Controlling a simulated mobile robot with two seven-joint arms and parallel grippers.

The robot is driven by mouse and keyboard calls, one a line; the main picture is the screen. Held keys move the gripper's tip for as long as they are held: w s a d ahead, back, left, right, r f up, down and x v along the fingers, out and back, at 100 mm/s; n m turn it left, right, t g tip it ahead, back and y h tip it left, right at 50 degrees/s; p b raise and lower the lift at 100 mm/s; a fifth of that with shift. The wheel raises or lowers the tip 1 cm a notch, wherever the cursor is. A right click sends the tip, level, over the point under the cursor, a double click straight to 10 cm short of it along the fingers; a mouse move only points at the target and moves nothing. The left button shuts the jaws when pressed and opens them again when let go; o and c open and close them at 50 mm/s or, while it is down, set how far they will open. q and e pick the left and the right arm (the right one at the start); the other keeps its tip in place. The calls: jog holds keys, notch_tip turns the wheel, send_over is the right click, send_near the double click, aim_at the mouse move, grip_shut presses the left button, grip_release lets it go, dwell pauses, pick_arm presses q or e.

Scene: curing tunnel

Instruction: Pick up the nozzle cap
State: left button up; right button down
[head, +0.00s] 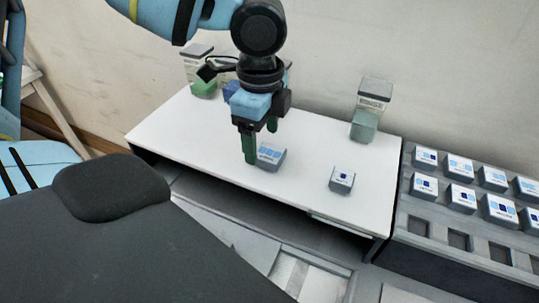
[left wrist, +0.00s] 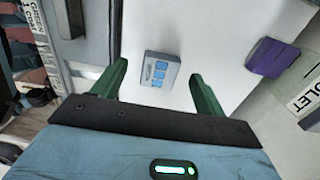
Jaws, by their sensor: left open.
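I cannot read which thing is the nozzle cap. A small grey block with a white top and light-blue squares (head: 270,157) lies on the white table beside my left gripper (head: 262,146). In the left wrist view the same block (left wrist: 160,70) lies ahead, between the lines of my open green fingers (left wrist: 160,78). The gripper is open and empty above the table; contact with the block cannot be told. A second grey block with a dark-blue square (head: 342,180) lies further right on the table. My right gripper is not in view.
The white table (head: 205,135) has free room at left. Green blocks (head: 364,125) (head: 204,88) stand by labelled signs (head: 375,93) at the back. A purple block (left wrist: 271,60) lies near a sign reading "OLET". A grey rack (head: 425,232) with several labelled blocks stands right.

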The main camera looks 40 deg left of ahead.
aim_at(263, 150)
pick_arm(q)
notch_tip(263, 150, down, 3)
jog(key=shift+w+f, duration=0.1)
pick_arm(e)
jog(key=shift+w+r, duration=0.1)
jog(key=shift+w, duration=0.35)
pick_arm(q)
jog(key=c, duration=1.1)
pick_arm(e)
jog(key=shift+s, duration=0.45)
